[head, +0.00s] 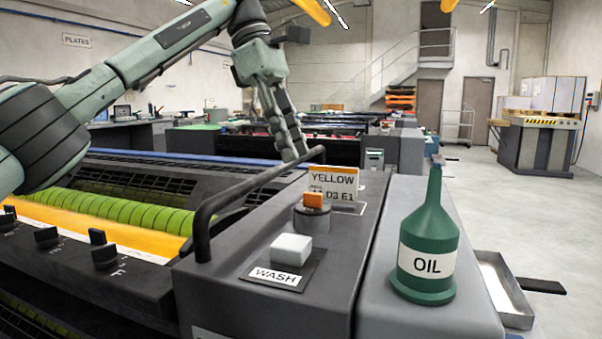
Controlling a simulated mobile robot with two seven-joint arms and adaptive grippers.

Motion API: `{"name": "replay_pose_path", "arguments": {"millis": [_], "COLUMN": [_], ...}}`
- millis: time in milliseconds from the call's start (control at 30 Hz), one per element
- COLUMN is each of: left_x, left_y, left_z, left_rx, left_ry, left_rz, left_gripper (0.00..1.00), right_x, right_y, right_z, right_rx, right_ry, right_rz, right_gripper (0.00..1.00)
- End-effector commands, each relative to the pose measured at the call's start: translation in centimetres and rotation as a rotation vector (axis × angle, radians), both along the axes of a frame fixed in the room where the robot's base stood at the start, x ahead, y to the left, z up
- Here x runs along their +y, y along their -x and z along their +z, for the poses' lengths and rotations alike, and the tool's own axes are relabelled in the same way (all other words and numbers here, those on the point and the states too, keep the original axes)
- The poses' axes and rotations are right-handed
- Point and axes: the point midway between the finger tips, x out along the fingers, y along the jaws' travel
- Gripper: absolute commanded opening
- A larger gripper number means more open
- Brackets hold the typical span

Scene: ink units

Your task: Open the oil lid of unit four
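My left arm comes in from the left, and its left gripper (295,155) points down behind the black bar handle of the near unit. Its fingers are seen edge-on, so whether they are open or shut is unclear. A dark round cap with an orange knob (313,200) stands on the near unit's dark top, in front of a card reading YELLOW (334,183). It looks like the oil lid and sits closed; no label on it is readable. The gripper is behind and above it, apart from it. A green oil can (427,240) labelled OIL stands upright at the right. My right gripper is out of view.
The black bar handle (250,188) arches over the near unit's top. A white block (291,249) lies on a pad marked WASH (277,276). A metal tray (505,290) is at the lower right.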

Motion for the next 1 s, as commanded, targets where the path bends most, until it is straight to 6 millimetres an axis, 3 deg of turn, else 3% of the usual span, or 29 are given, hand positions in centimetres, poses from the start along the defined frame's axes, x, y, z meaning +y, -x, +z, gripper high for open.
{"name": "replay_pose_path", "arguments": {"millis": [400,800,1000], "left_x": [-2.2,-2.7,-2.7], "left_y": [0.8,0.9,0.9], "left_z": [-5.8,-6.8,-6.7], "left_rx": [0.002,0.002,0.003], "left_ry": [0.004,0.006,0.005], "left_rz": [0.0,0.002,0.002], "left_gripper": [0.31,0.31,0.07], "right_x": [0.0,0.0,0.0], "right_y": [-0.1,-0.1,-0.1], "right_z": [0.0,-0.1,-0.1], "right_rx": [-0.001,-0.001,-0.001], "right_ry": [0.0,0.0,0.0], "right_rz": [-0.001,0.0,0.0], "right_gripper": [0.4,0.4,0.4]}}
